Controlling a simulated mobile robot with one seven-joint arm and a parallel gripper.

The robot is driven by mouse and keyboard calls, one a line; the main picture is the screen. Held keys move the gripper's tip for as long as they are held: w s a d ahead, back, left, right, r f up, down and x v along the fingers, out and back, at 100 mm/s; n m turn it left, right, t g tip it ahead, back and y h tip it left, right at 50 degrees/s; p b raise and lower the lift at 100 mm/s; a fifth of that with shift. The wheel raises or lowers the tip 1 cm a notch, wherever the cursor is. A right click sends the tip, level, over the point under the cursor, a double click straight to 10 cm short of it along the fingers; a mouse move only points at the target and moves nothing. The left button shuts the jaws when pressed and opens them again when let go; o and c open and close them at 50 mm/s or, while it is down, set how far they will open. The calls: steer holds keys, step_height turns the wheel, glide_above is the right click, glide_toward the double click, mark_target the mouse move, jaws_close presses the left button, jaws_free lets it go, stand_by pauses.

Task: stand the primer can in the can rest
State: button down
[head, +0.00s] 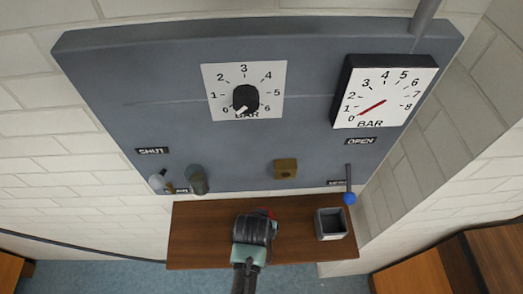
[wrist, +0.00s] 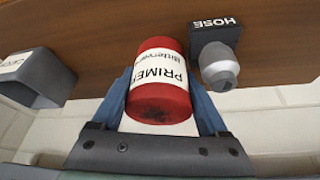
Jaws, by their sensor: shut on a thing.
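The primer can (wrist: 158,85) is red with a white label reading PRIMER. It sits between the two blue fingers of my gripper (wrist: 161,92) in the wrist view, and the gripper is shut on it. The can rest (head: 331,224) is a grey open-topped box at the right end of the shelf, apart from the can. It also shows at the left edge of the wrist view (wrist: 45,78). I cannot tell whether the can touches the shelf.
The brown shelf (head: 198,240) is bare left of my gripper. Above it is a grey panel (head: 170,110) with a dial knob (head: 245,98), a pressure gauge (head: 385,92) and a blue-tipped lever (head: 349,197) close above the rest. A HOSE-labelled fitting (wrist: 219,66) is beside the can.

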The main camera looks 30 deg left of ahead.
steer(key=shift+f, duration=0.1)
jaws_free()
steer(key=shift+r, duration=0.2)
steer(key=r+m, duration=0.1)
steer(key=r, duration=0.3)
steer(key=s+r+m+g, duration=0.1)
steer(key=r+m, duration=0.1)
steer(key=r, duration=0.2)
steer(key=s+r+m+h, duration=0.1)
steer(key=r, duration=0.3)
steer(key=shift+d+r+g, duration=0.1)
steer(key=shift+r+g, duration=0.25)
steer(key=shift+g, duration=0.05)
steer(key=f, duration=0.2)
steer(key=f+m, duration=0.1)
steer(key=f, duration=0.1)
steer(key=w+f+m+p, duration=0.1)
steer(key=shift+w+f+g+h, duration=0.1)
steer(key=shift+f+g+h, duration=0.3)
steer(key=shift+w+f+p, duration=0.15)
steer(key=shift+f, duration=0.85)
steer(key=shift+w+f+p, duration=0.15)
steer(key=shift+w+f, duration=0.05)
steer(key=shift+f, duration=0.85)
steer(key=shift+w+f+p, duration=0.15)
steer(key=shift+f, duration=0.85)
